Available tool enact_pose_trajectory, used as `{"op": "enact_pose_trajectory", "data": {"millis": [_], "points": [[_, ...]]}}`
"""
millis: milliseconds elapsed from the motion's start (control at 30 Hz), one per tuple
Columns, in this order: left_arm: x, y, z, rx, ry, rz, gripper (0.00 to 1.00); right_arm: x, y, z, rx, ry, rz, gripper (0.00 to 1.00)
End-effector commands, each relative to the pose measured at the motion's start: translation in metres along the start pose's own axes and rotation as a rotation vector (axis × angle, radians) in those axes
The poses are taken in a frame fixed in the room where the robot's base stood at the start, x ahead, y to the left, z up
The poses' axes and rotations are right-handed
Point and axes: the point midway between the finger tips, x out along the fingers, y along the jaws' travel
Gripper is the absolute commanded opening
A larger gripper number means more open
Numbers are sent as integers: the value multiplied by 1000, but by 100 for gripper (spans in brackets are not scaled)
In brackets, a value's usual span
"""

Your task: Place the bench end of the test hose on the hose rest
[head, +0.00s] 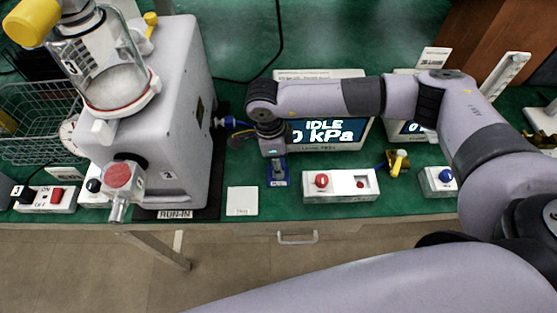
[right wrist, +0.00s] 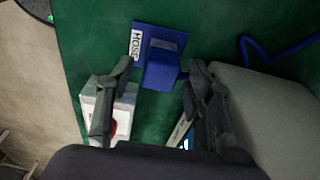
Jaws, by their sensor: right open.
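The hose rest is a blue block on a blue plate with a white HOSE label (right wrist: 160,68), on the green bench; its front edge shows in the head view (head: 279,183). My right gripper (head: 277,165) points down over the rest, its fingers apart. In the right wrist view its two fingertips (right wrist: 157,68) frame the rest, with nothing visibly held. A blue length, seemingly the test hose (right wrist: 275,48), bends on the bench beyond the rest; blue also shows at the pump's side port (head: 230,122). I cannot make out the bench end. My left gripper is not in view.
The grey pump (head: 170,100) stands left of my gripper. The IDLE display (head: 345,132) is close behind it. A red-button box (head: 340,185) sits to the right, then a yellow-handled valve (head: 398,160) and blue-button box (head: 438,180).

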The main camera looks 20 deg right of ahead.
Motion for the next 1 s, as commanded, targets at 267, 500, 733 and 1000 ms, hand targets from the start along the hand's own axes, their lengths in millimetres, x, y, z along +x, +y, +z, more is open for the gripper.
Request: {"op": "enact_pose_trajectory", "data": {"millis": [267,500,733,1000], "points": [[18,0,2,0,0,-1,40,-56,-2,1,-1,-5,-7,48],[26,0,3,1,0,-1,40,-99,-1,1,-1,-3,-5,48],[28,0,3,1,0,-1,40,-114,0,0,-1,-2,-3,48],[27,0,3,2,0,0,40,-114,0,0,-1,-1,-2,48]]}}
